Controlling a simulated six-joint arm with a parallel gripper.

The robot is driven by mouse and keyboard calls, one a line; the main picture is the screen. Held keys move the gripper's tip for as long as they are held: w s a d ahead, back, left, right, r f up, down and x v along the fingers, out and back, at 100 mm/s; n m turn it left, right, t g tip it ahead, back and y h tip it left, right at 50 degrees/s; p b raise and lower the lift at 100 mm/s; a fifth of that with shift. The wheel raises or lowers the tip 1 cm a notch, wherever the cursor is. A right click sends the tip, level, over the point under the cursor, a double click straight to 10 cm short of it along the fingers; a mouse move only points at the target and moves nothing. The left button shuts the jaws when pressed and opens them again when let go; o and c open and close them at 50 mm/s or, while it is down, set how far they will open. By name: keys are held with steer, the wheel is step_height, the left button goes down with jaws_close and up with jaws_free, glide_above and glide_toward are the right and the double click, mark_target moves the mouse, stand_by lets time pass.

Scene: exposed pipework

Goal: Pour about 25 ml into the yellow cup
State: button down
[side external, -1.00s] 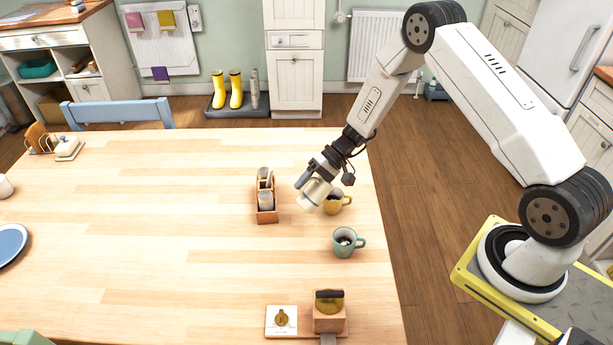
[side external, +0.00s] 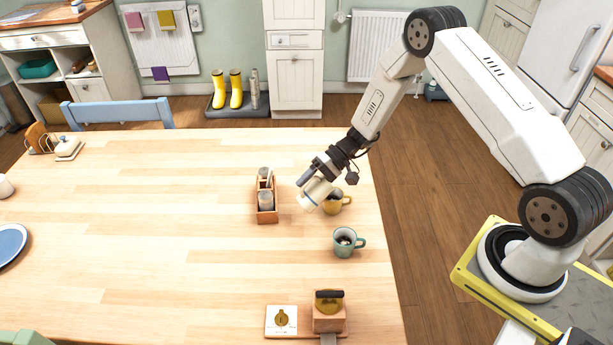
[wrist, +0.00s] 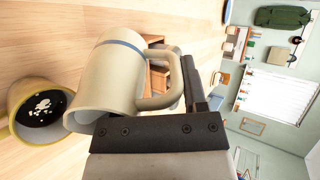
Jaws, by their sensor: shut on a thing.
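My gripper (side external: 322,172) is shut on the handle of a cream mug with a blue band (side external: 316,191). The mug is held tipped over in the air. In the wrist view the cream mug (wrist: 112,80) has its rim at the lower left, beside and partly in front of the yellow cup (wrist: 13,118). The yellow cup holds something dark with white patches. In the side view the yellow cup (side external: 340,203) stands upright on the table, partly hidden by the cream mug. No stream of liquid shows.
A teal mug with dark contents (side external: 345,243) stands in front of the yellow cup. A wooden caddy with jars (side external: 267,213) is to the left. A wooden block device (side external: 328,318) and a white card (side external: 281,322) lie near the front. The table's middle left is clear.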

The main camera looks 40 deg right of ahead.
steer(key=shift+s+d+r+t+y, duration=0.15)
steer(key=shift+d+r+y, duration=0.2)
steer(key=shift+y, duration=0.3)
steer(key=shift+w+d+r+t+y, duration=0.1)
steer(key=shift+d+r+t+y, duration=0.1)
steer(key=shift+r+y, duration=0.35)
stand_by(0.3)
steer(key=shift+f, duration=0.1)
stand_by(0.9)
steer(key=shift+s+d+r+y, duration=0.1)
steer(key=shift+d+r+y, duration=0.2)
steer(key=shift+y, duration=0.4)
stand_by(0.9)
steer(key=shift+a+f+h, duration=0.25)
steer(key=shift+a+h, duration=0.25)
steer(key=shift+h, duration=0.1)
steer(key=shift+a+f+h, duration=0.35)
steer(key=shift+f+h, duration=0.3)
steer(key=shift+h, duration=0.35)
steer(key=shift+w+a, duration=0.1)
steer(key=shift+w, duration=0.1)
